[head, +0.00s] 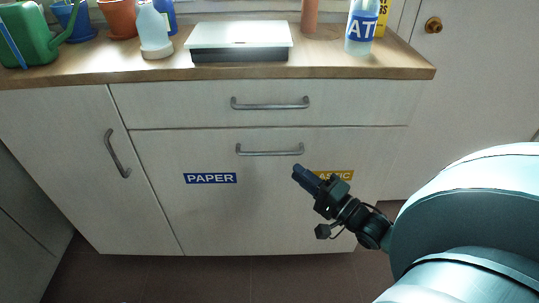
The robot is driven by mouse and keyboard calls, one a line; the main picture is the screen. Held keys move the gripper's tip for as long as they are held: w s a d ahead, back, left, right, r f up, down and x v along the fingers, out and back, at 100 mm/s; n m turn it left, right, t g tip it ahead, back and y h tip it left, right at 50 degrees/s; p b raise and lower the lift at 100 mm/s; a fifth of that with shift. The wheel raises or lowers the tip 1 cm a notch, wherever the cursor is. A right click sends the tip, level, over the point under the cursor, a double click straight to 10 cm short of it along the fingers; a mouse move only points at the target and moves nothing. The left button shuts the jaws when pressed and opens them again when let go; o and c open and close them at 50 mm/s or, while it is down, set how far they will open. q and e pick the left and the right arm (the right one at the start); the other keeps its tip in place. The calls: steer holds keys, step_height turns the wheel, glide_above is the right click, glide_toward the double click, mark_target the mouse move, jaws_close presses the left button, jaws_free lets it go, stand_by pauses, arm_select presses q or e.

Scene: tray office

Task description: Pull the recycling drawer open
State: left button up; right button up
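The recycling drawer (255,215) is the large pale lower front. It bears a blue PAPER label (210,178) and a yellow label (335,174), partly covered by my gripper, that ends in "ASTIC". Its grey bar handle (270,153) runs level near the top edge, and the drawer looks closed. My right gripper (301,174) is in front of the drawer, just below the handle's right end in the picture, and appears apart from it. Its fingers overlap from this angle, so their opening is unclear. My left gripper is out of view.
A closed upper drawer (180,105) has a similar handle (270,106). A cupboard door (75,175) with a slanted handle is at left. The wooden counter (130,68) holds a grey-white device (240,36), bottles, pots and a green watering can (28,35). The floor (200,280) ahead is clear.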

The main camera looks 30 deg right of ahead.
mark_target(272, 154)
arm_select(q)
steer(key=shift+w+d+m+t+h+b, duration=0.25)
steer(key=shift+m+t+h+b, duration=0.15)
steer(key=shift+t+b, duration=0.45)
arm_select(e)
steer(key=x, duration=1)
jaws_close()
steer(key=shift+s, duration=0.1)
